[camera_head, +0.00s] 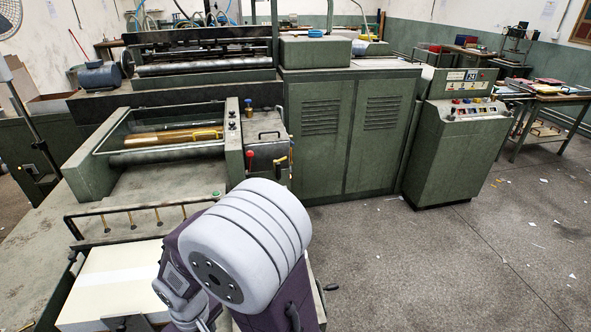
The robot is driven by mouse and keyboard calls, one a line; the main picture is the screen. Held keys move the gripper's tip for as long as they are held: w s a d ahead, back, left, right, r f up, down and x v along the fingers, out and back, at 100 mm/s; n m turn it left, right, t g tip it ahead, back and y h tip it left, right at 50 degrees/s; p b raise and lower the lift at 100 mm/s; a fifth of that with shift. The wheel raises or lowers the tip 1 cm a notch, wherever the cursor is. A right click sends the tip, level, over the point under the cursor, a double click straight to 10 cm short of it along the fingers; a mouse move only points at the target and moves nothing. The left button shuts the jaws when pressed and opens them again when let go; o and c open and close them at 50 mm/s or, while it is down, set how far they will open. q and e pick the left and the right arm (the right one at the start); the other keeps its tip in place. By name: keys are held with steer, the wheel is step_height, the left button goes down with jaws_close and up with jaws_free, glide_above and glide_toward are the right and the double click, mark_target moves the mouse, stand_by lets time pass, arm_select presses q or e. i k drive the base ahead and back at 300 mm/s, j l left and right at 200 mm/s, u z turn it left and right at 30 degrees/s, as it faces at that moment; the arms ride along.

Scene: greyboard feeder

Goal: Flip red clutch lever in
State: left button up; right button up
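A lever with a round red knob (250,157) stands on the grey-green side housing of the feeder, at the right end of the roller trough. Its stem is short and its lower part is hard to make out. A large pale grey and purple link of one of my arms rises from the bottom middle, in front of and below the lever. A gap shows between this link and the red knob. Neither gripper's fingertips can be made out.
A brass-coloured handle (283,160) sits just right of the red knob, and a green button (215,194) is below left. A rail (112,211) crosses the feeder front above a pale board stack (118,278). Green cabinets (345,125) and a control console (460,140) stand right. The right-hand floor is mostly clear.

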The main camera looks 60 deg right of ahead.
mark_target(250, 154)
steer(key=z, duration=1.7)
steer(key=i+l+z, duration=0.15)
steer(key=l+z, duration=0.25)
steer(key=i+l+z, duration=0.35)
steer(key=l, duration=0.2)
steer(key=i+l+z, duration=0.2)
steer(key=l+z, duration=0.2)
steer(key=i+u, duration=0.9)
steer(key=i+l+u, duration=0.25)
steer(key=u, duration=0.2)
